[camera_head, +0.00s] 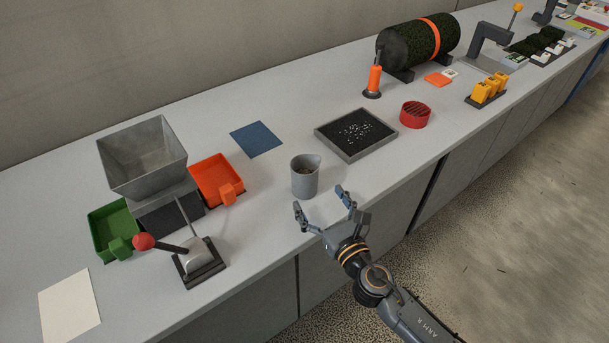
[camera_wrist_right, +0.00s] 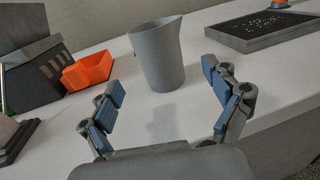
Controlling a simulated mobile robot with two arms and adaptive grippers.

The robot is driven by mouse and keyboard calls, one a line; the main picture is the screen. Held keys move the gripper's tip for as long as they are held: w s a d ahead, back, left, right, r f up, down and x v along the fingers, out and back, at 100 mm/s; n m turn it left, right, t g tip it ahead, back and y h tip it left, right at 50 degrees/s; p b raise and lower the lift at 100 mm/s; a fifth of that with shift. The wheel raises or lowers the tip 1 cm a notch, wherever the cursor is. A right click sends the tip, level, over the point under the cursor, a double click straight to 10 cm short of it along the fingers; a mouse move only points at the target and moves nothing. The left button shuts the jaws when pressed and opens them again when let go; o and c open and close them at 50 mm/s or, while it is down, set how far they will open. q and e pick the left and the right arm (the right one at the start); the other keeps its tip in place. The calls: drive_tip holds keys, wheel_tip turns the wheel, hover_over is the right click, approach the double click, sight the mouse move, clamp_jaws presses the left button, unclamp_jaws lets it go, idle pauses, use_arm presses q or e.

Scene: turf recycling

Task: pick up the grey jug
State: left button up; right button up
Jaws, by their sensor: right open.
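In the right wrist view the jug (camera_wrist_right: 157,57) stands straight ahead, beyond and between the two fingers. My right gripper (camera_head: 322,202) is open and empty, its fingers spread on the near side of the jug, apart from it. The right gripper (camera_wrist_right: 165,95) also shows in the wrist view with blue finger pads. My left gripper is not in view.
A black tray with white grains (camera_head: 355,133) and a red ring-shaped dish (camera_head: 415,114) lie to the right. A grey hopper (camera_head: 142,160), orange bin (camera_head: 217,180) and red-knobbed lever (camera_head: 145,242) stand left. A blue sheet (camera_head: 256,139) lies behind. Counter around the jug is clear.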

sight(311, 186)
drive_tip(key=x, duration=0.8)
drive_tip(key=shift+w, duration=0.1)
drive_tip(key=shift+r, duration=0.1)
drive_tip(key=c, duration=1.4)
